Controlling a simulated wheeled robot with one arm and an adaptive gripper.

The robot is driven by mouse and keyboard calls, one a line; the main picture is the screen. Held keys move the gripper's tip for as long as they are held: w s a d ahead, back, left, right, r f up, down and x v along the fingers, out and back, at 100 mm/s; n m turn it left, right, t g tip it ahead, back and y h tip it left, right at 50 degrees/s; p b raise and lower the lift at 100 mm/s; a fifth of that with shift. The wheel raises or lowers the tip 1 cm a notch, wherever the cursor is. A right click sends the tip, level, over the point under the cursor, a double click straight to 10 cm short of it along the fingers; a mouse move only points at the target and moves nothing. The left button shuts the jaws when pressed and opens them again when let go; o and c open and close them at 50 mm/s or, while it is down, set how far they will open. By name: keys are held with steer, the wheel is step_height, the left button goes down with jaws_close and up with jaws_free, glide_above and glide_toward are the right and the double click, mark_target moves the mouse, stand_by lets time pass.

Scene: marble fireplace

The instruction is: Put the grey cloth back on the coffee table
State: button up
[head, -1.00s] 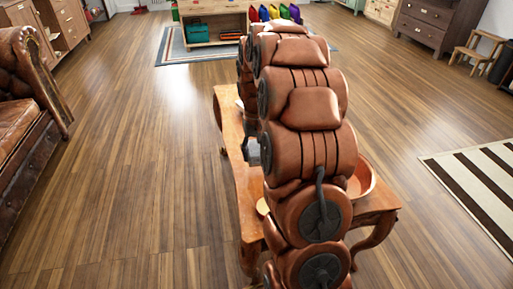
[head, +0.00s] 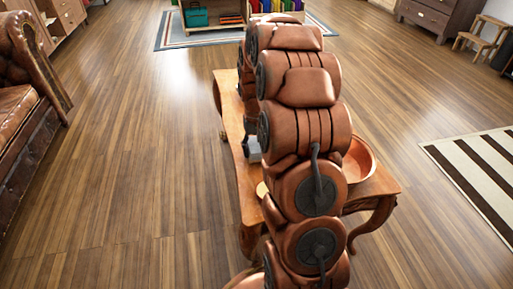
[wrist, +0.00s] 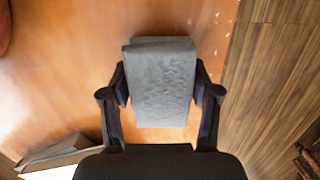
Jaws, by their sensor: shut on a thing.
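The grey cloth (wrist: 163,85) is a folded, flat block between the two dark fingers of my gripper (wrist: 161,94) in the wrist view. The fingers press on its left and right sides. It is over the orange-brown wooden coffee table (wrist: 60,65), near the edge where the floor begins; I cannot tell whether it touches the top. In the head view my arm covers much of the coffee table (head: 229,100) and hides most of my gripper. A small grey patch, probably the cloth (head: 253,150), shows left of the arm.
An orange bowl (head: 360,158) stands on the table right of my arm. A dark item with a pale part (wrist: 55,155) lies at lower left in the wrist view. A brown leather sofa (head: 30,110) is at left. Wooden floor (head: 130,170) lies open between.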

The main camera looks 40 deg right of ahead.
steer(key=o, duration=1.2)
steer(key=shift+r, duration=0.15)
steer(key=r, duration=0.3)
steer(key=w+r, duration=0.1)
steer(key=r, duration=0.7)
steer(key=shift+w+d, duration=0.2)
steer(key=shift+d, duration=0.1)
steer(key=shift+r, duration=0.3)
